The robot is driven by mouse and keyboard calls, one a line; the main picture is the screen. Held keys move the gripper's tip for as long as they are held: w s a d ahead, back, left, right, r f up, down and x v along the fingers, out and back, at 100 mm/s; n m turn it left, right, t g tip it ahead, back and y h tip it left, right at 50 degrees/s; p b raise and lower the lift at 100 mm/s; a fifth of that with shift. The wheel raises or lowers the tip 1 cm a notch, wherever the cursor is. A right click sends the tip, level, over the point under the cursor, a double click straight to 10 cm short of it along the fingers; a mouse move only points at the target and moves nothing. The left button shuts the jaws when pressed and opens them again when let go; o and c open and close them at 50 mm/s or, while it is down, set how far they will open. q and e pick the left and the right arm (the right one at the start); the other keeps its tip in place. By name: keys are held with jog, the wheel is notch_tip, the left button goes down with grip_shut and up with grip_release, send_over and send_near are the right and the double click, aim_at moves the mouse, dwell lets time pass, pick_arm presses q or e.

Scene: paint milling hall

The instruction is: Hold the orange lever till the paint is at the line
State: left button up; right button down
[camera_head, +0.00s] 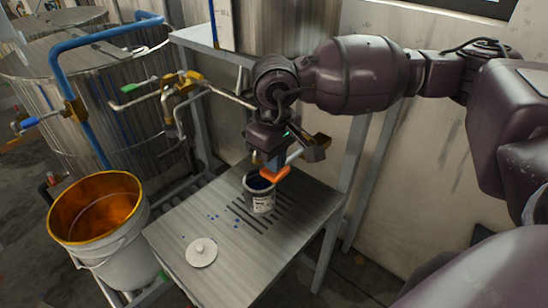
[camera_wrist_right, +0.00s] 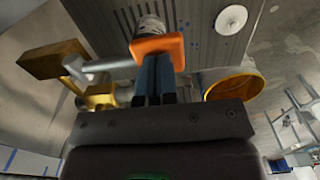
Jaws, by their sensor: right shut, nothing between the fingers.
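The orange lever (camera_head: 275,174) sits on the brass tap, just above the rim of the paint can (camera_head: 262,203). The can stands upright on the slatted bench, with dark blue paint visible inside. A line inside it cannot be made out. My right gripper (camera_head: 277,163) points down at the lever, its fingers shut and empty. In the right wrist view the blue fingertips (camera_wrist_right: 155,62) meet the near edge of the orange lever (camera_wrist_right: 158,45); whether they press on it cannot be told. The lever partly hides the can (camera_wrist_right: 150,24). My left gripper is not in view.
A white lid (camera_head: 201,253) and blue paint drops lie on the bench (camera_head: 230,282). A white bucket (camera_head: 115,250), orange inside, stands left of it. Behind are pipes with brass valves (camera_head: 182,88) and a large metal tank (camera_head: 95,115). The bench's front is clear.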

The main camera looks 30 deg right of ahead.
aim_at(273, 177)
jog(key=f+b, duration=0.2)
jog(key=f, duration=0.1)
jog(key=shift+a+f+b, duration=0.1)
jog(key=shift+a+b, duration=0.1)
jog(key=shift+b, duration=0.1)
jog(key=shift+f+b, duration=0.4)
jog(key=shift+b, duration=0.25)
jog(key=shift+f, duration=0.1)
jog(key=shift+s, duration=0.15)
